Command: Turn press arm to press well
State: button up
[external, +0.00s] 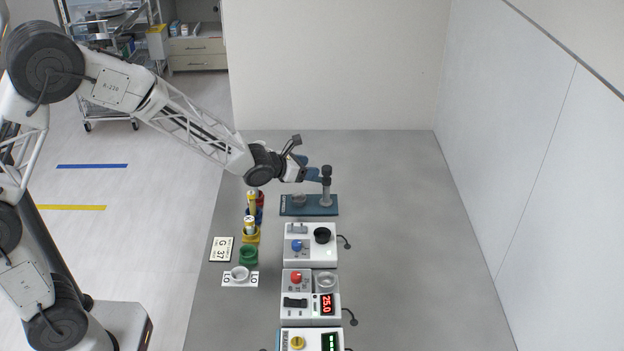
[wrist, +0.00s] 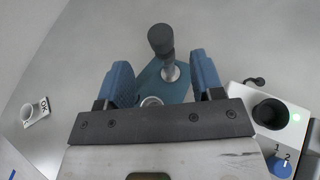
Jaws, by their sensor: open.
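The press has a dark teal base plate (external: 322,211) at the far end of the device row. It carries a grey post topped by a dark knob (external: 326,170); in the wrist view the dark knob and arm (wrist: 160,40) rise just beyond my fingertips. The round press well (external: 298,200) sits left of the post. It is partly hidden by my gripper's mount in the wrist view (wrist: 151,101). My gripper (external: 314,174) is open, its blue fingers spread and empty, over the press and close to the knob. I cannot tell whether they touch.
The table's right side is clear.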

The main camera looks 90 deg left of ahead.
jog(key=shift+w, duration=0.1)
jog(key=c, duration=0.4)
jog(key=shift+w+a+r, duration=0.15)
jog(key=shift+r, duration=0.05)
jog(key=shift+c, duration=1.3)
jog(key=shift+w+a+r+m+t+h, duration=0.3)
jog(key=shift+w+r+m+t, duration=0.1)
jog(key=shift+w+r+m, duration=0.35)
grip_shut()
jog(key=w+a+r+m+g+h, duration=0.1)
jog(key=w+a+r+m+h, duration=0.2)
jog(key=m+h, duration=0.45)
jog(key=w+r+m+h, duration=0.2)
jog(key=w+m+h, duration=0.25)
jog(key=m, duration=0.55)
jog(key=s+a+f+m+g+y, duration=0.1)
jog(key=s+a+m+g, duration=0.5)
jog(key=s+a+g, duration=0.4)
jog(key=shift+a+f+g, duration=0.15)
jog(key=shift+a+g, duration=0.95)
jog(key=shift+a, duration=0.85)
